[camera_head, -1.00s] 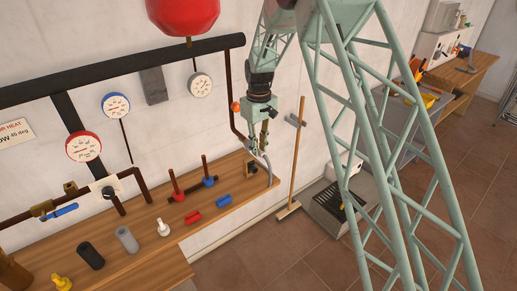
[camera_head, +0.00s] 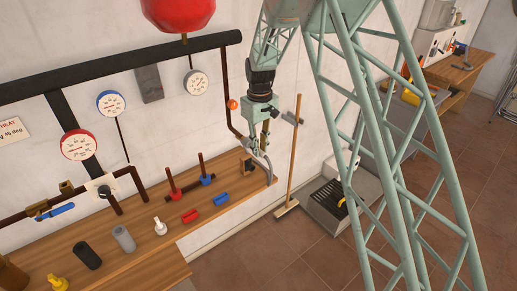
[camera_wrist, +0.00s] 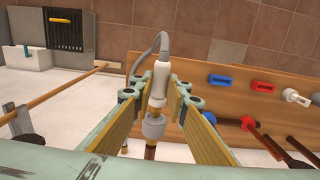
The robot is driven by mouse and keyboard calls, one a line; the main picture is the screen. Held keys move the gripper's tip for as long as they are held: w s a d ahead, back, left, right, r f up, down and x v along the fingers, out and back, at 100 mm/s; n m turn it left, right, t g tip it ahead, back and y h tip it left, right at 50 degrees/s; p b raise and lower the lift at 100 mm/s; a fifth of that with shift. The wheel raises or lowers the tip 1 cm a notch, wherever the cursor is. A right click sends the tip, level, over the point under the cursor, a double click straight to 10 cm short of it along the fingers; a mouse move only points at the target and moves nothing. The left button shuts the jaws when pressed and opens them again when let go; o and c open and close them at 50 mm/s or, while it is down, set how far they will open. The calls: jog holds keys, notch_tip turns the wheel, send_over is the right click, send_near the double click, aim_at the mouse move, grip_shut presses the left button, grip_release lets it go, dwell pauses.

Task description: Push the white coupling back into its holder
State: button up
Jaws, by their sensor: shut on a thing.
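The white coupling (camera_wrist: 160,84), with a grey hose (camera_wrist: 146,52) curving from its far end, sits between the two fingers of my gripper (camera_wrist: 158,90) in the wrist view. The fingers are shut on it. A brass-coloured tip shows at its near end, close to a grey collar (camera_wrist: 153,125) on a brass-brown pipe. I cannot tell whether the tip is inside the collar or only in line with it. In the head view my gripper (camera_head: 258,150) is low by the wall at the bench's right end, and it hides most of the coupling.
The wooden bench (camera_head: 140,246) carries red and blue pieces (camera_head: 191,216), a white fitting (camera_head: 160,227) and several others. A brown wall pipe (camera_head: 229,85) runs beside my gripper. A wooden pole (camera_head: 292,160) stands to the right. Open tiled floor lies farther right.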

jog(key=shift+s+d+b, duration=0.35)
jog(key=shift+s+d, duration=0.45)
jog(key=shift+s, duration=0.15)
dwell(0.5)
jog(key=shift+f, duration=0.15)
jog(key=s+d+f+b, duration=0.1)
jog(key=s+f+b, duration=0.1)
jog(key=f+b, duration=0.2)
jog(key=s+d+f+b, duration=0.1)
jog(key=d+f+b, duration=0.1)
jog(key=f, duration=0.7)
jog(key=shift+s+b, duration=0.4)
jog(key=shift+b, duration=0.5)
jog(key=shift+f, duration=0.15)
jog(key=shift+w, duration=0.1)
dwell(0.5)
jog(key=shift+w+a+p, duration=0.35)
jog(key=shift+w+a, duration=1.1)
jog(key=shift+w, duration=0.25)
jog(key=shift+w+a, duration=0.3)
jog(key=shift+w, duration=0.1)
dwell(1.4)
